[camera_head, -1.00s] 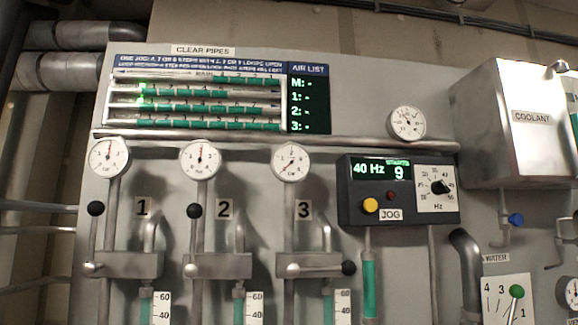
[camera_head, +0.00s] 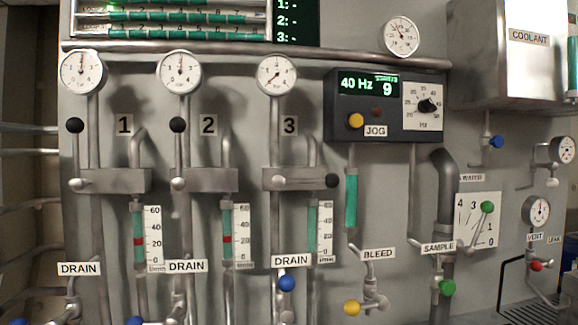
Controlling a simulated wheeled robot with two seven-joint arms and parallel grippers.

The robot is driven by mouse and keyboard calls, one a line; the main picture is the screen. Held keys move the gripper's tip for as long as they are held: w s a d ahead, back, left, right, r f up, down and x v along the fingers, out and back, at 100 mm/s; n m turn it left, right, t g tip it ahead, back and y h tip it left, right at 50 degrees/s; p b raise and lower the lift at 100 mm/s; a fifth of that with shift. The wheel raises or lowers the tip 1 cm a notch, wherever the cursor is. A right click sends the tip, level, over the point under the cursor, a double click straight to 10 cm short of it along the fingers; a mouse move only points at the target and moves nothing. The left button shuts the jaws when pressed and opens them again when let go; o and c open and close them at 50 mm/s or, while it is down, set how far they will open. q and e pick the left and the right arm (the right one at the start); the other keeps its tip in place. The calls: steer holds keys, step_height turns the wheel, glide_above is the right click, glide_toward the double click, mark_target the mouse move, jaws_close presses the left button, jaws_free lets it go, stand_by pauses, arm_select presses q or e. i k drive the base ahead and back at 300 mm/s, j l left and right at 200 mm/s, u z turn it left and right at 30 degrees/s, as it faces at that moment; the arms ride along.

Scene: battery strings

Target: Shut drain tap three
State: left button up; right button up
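Drain tap three (camera_head: 286,283) has a blue ball handle. It sits on the pipe just below the right-hand DRAIN label (camera_head: 291,260), under column 3. The blue knob stands in front of the pipe, and the tap's lower part is cut off by the bottom edge. The blue knobs of drain tap one (camera_head: 18,322) and drain tap two (camera_head: 135,321) show lower, at the bottom edge, left of their pipes. Neither of my grippers is in view.
Column 3's black lever knob (camera_head: 332,181) points right; knobs one (camera_head: 75,125) and two (camera_head: 177,125) point up. A yellow BLEED knob (camera_head: 351,308) is right of tap three. A green SAMPLE knob (camera_head: 447,288) and red VENT knob (camera_head: 536,265) are further right.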

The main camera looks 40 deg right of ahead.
mark_target(287, 283)
steer(key=z, duration=1.3)
steer(key=l, duration=0.05)
